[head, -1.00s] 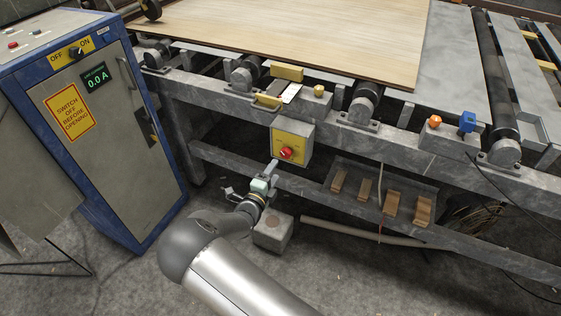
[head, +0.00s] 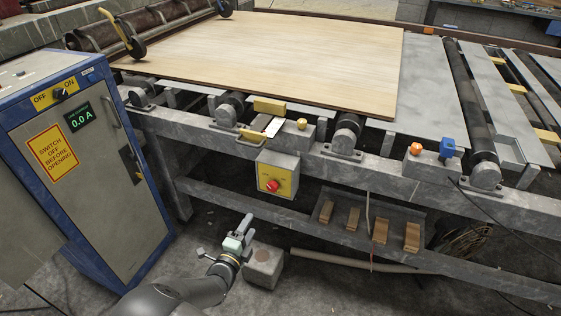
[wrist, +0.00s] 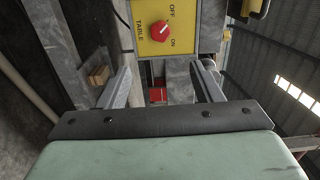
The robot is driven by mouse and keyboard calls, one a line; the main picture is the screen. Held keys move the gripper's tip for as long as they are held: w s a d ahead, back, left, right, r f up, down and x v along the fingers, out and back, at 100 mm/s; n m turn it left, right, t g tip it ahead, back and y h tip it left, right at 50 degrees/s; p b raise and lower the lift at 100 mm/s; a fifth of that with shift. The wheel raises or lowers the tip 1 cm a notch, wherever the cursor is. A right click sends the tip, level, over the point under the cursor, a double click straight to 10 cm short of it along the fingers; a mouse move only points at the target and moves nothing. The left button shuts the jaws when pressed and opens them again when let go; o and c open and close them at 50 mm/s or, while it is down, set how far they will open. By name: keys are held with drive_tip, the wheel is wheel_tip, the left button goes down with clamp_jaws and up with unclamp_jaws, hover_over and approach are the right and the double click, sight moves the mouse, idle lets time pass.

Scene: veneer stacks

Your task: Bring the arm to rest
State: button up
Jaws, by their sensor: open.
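My gripper (head: 244,228) is low in front of the table frame, below the yellow switch box (head: 277,174) with its red knob. In the wrist view my gripper (wrist: 165,82) has its two fingers apart with nothing held between them. The switch box (wrist: 190,25) shows there beyond the fingertips, its red knob marked TABLE, OFF and ON. My gripper looks apart from the box.
A blue and grey cabinet (head: 100,190) with a 0.0 A display stands at the left. A grey block (head: 263,268) sits on the floor beside my gripper. A shelf with several wooden blocks (head: 381,231) hangs under the table. A wood sheet (head: 270,55) lies on top.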

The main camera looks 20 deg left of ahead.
drive_tip(key=w+d+r+m+g+h+p, duration=0.2)
drive_tip(key=d+r+m+g+h, duration=0.25)
drive_tip(key=d+m, duration=0.45)
drive_tip(key=w+d+r+m+g+h+p, duration=0.1)
drive_tip(key=d+r+m+g+h, duration=0.3)
drive_tip(key=d+r+m, duration=0.5)
drive_tip(key=s+d+r+m+g+y+p, duration=0.1)
drive_tip(key=s+d+r+m+g, duration=0.25)
drive_tip(key=d+m, duration=0.35)
drive_tip(key=s+d+r+m+g+p, duration=0.25)
drive_tip(key=d+m+g, duration=0.2)
drive_tip(key=d, duration=0.35)
drive_tip(key=s+d+r+m+y+p, duration=0.1)
drive_tip(key=s+d+r+m+y, duration=0.2)
drive_tip(key=s+r+m, duration=0.3)
drive_tip(key=s+d+r+m+g+y+p, duration=0.1)
drive_tip(key=s+r+m+y, duration=0.4)
drive_tip(key=s+m, duration=0.6)
drive_tip(key=shift+d+r+m+y+p, duration=0.35)
drive_tip(key=shift+d+m+y+p, duration=0.55)
drive_tip(key=shift+m, duration=2.25)
drive_tip(key=shift+d+h, duration=0.2)
drive_tip(key=shift+h, duration=0.05)
